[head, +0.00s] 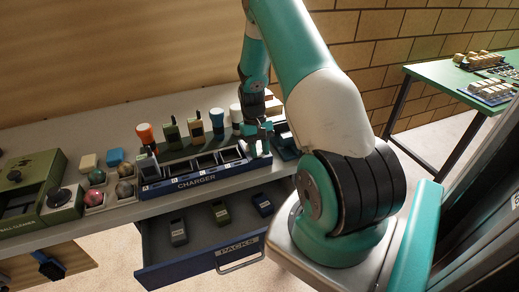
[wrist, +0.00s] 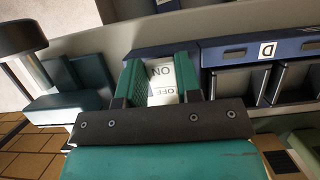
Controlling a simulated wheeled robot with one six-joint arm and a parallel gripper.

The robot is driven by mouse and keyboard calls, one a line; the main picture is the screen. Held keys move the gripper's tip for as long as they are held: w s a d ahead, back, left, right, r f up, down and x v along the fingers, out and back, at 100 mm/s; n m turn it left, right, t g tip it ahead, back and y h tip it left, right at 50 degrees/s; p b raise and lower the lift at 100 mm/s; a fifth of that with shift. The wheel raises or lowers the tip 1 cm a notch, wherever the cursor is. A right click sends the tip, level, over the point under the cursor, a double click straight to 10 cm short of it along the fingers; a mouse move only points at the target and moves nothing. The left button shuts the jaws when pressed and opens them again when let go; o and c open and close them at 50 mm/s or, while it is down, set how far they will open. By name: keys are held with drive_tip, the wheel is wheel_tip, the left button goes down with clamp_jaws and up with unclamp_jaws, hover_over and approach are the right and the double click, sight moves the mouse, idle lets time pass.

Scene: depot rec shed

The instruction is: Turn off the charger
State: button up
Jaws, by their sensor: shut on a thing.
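The charger (head: 197,183) is a long blue unit with a row of dark bays, lying along the counter's front edge. Its bays also show in the wrist view (wrist: 261,52), with a label "D". At its right end is a white switch piece (wrist: 161,82) marked ON and OFF; the lettering is upside down in the wrist view, with OFF nearer my gripper. My gripper (head: 259,139) is over this right end. In the wrist view its two green fingers (wrist: 160,78) are closed on either side of the white switch piece. Which way the switch is set I cannot tell.
Below the charger a blue drawer (head: 202,257) labelled PACKS is open, with three packs inside. Radios and orange- and blue-topped items stand behind the charger. A green ball cleaner (head: 30,192) and several balls are at left. A green table (head: 456,80) stands at right.

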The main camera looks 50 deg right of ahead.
drive_tip(key=o, duration=0.9)
drive_tip(key=b+v, duration=0.3)
drive_tip(key=v, duration=1.4)
drive_tip(key=shift+w+r+b, duration=0.1)
drive_tip(key=shift+r+b, duration=0.1)
drive_tip(key=shift+b, duration=0.1)
drive_tip(key=s+a+r+n+t, duration=0.1)
drive_tip(key=a+r+n, duration=0.3)
drive_tip(key=a, duration=0.8)
drive_tip(key=s+a+r+n+t, duration=0.1)
drive_tip(key=a+r+n, duration=0.2)
drive_tip(key=a, duration=0.9)
drive_tip(key=s+a+n, duration=0.2)
drive_tip(key=s+a, duration=0.3)
drive_tip(key=s, duration=0.1)
drive_tip(key=s+a+r+n+t+y, duration=0.1)
drive_tip(key=s+a+n, duration=0.1)
drive_tip(key=s+a, duration=0.3)
drive_tip(key=s+a+n+y, duration=0.1)
drive_tip(key=s+a+n, duration=0.1)
drive_tip(key=s+a, duration=0.4)
drive_tip(key=shift+s+a+r+t, duration=0.25)
drive_tip(key=shift+s+a+t, duration=0.1)
drive_tip(key=shift+a, duration=0.25)
